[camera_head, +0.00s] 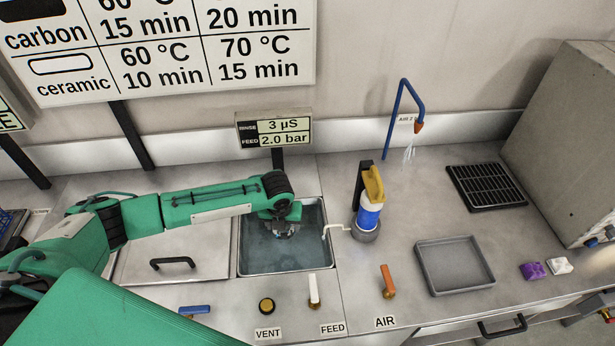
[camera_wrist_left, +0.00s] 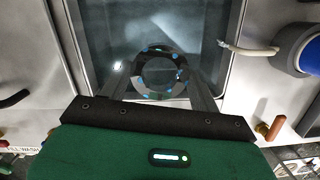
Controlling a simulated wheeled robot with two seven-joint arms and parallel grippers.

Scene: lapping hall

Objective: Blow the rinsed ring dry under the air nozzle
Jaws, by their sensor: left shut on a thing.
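My left gripper (camera_head: 284,230) hangs over the open water basin (camera_head: 241,250). In the left wrist view, the left gripper (camera_wrist_left: 160,80) is shut on a dark ring (camera_wrist_left: 140,72), which shows small bluish bright spots. The ring is mostly hidden by the gripper in the head view, and I cannot tell its exact height over the water. The air nozzle is a bent blue pipe (camera_head: 388,125) with an orange tip (camera_head: 419,127) at the back, right of the basin. Faint white streaks show below the tip. An orange lever (camera_head: 387,280) stands by the AIR label. My right gripper is not in view.
A blue and yellow cartridge (camera_head: 370,205) with a white spout stands between basin and nozzle. A display (camera_head: 275,131) stands behind the basin. The counter below the nozzle is clear.

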